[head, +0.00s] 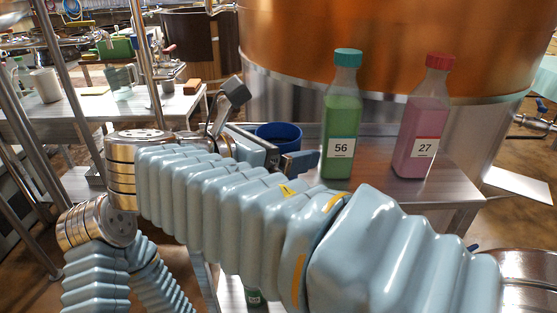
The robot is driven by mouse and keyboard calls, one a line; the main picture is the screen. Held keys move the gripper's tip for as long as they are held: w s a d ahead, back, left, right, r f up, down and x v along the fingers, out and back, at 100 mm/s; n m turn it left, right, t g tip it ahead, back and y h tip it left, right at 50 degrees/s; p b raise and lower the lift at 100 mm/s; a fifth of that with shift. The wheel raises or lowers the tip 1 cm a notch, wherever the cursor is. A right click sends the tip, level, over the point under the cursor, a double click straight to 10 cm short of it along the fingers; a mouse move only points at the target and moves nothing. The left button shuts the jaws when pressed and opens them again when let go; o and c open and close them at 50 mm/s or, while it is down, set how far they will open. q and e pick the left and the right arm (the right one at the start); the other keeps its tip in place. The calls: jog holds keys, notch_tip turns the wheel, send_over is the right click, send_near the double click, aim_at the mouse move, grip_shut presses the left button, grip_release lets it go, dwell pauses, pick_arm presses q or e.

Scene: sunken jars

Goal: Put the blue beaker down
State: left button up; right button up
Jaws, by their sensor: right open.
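The blue beaker (279,132) is at the left part of the metal table (440,185), left of the green bottle. Its rim and upper wall show; my right arm hides its lower part, so I cannot see its base touching the table. My right gripper (272,156) is open at the near side of the beaker, with finger parts showing left and right of it. Whether the fingers touch the beaker is hidden. My right arm crosses the front of the view. My left gripper is not in view.
A green bottle marked 56 (341,120) stands close right of the beaker. A pink bottle marked 27 (424,120) stands farther right. A large copper vessel (390,45) rises behind the table. A white table (55,118) with vessels is at the far left.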

jog(key=shift+c, duration=0.2)
jog(key=c, duration=1.2)
jog(key=shift+o, duration=0.2)
jog(key=shift+r, duration=0.2)
